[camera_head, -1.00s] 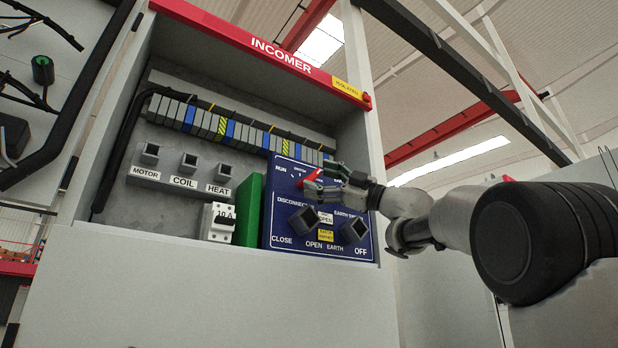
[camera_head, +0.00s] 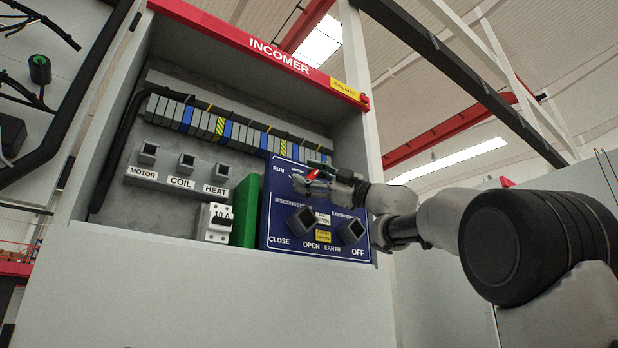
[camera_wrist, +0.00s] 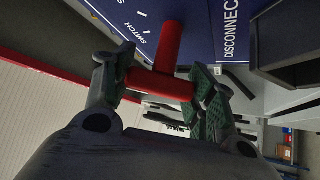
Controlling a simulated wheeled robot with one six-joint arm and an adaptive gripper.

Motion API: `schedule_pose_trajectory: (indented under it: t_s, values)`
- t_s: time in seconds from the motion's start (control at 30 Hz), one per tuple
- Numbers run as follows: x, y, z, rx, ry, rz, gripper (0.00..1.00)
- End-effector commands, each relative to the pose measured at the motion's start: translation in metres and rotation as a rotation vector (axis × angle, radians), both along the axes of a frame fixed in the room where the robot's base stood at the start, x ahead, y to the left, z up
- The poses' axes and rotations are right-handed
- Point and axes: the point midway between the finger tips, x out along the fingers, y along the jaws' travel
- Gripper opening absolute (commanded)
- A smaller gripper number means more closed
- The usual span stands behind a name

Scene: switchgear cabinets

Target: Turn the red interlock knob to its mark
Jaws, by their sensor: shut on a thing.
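The red interlock knob (camera_head: 313,174) sits at the upper part of the blue panel (camera_head: 281,210) in the INCOMER cabinet. In the wrist view the knob (camera_wrist: 168,50) shows as a red stem with a crossbar. My gripper (camera_wrist: 162,84) is shut on the crossbar, with one green-padded finger at each side. In the head view my gripper (camera_head: 318,180) reaches in from the right and hides part of the knob. White lettering, partly reading SWITCH, and short white marks lie beside the stem in the wrist view. I cannot tell which mark the knob lines up with.
Two dark square knobs, the disconnector knob (camera_head: 303,220) and the earth switch knob (camera_head: 351,231), stick out below. A green block (camera_head: 246,211) and a white breaker (camera_head: 215,222) stand to the left. The cabinet's right wall (camera_head: 352,140) is close to my arm.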

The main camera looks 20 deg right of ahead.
Motion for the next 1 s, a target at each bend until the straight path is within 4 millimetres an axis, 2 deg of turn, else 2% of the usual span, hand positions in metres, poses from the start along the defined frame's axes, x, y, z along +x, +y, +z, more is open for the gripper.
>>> schedule_pose_trajectory:
  t_s: [0.27, 0.7, 1.0]
  values:
    - [0.0008, -0.0006, -0.0008, -0.096, -0.031, -0.002, 0.32]
    - [0.0014, -0.0003, -0.0029, -0.415, -0.132, -0.001, 0.32]
    - [0.0007, 0.0005, -0.0039, -0.577, -0.186, 0.001, 0.32]
